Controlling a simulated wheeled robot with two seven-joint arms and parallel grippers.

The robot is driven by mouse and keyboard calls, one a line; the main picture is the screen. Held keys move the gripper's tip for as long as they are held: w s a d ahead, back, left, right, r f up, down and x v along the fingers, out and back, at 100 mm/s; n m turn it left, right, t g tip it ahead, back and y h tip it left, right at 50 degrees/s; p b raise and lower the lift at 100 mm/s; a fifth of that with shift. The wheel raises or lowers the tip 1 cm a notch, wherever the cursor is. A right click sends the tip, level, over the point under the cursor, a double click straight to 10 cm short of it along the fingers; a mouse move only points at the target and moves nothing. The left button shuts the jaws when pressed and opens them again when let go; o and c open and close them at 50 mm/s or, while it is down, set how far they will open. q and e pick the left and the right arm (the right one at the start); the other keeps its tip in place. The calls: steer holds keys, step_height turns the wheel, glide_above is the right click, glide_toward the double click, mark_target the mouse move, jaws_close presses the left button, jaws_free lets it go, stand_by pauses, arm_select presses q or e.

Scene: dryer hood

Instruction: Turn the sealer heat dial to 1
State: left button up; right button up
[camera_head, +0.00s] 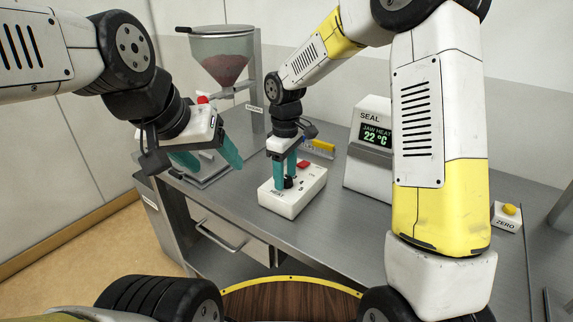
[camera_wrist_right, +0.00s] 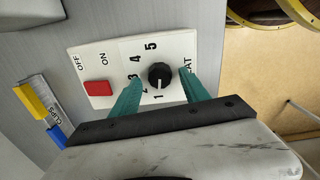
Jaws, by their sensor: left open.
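The heat dial (camera_wrist_right: 160,75) is a round black knob on a white control box (camera_head: 312,185) on the bench. The numbers 1 to 5 are printed around it. Its pointer setting is too small to read with certainty. My right gripper (camera_head: 286,185) points down over the box, and it also shows in the right wrist view (camera_wrist_right: 162,83). Its teal fingers are apart, one on each side of the dial, with visible gaps to it. My left gripper (camera_head: 212,160) is open and empty, left of the box. The seal display (camera_head: 376,135) reads JAW HEAT 22 °C.
A red switch (camera_wrist_right: 98,88) marked ON and OFF sits on the same box. A clips holder (camera_head: 320,148) lies behind it. A hopper (camera_head: 222,55) stands at the back left. A yellow ZERO button (camera_head: 509,210) is at the right. Bare bench (camera_head: 235,197) lies left of the box.

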mark_target(286, 178)
steer(key=shift+r, duration=3.9)
steer(key=shift+r, duration=0.1)
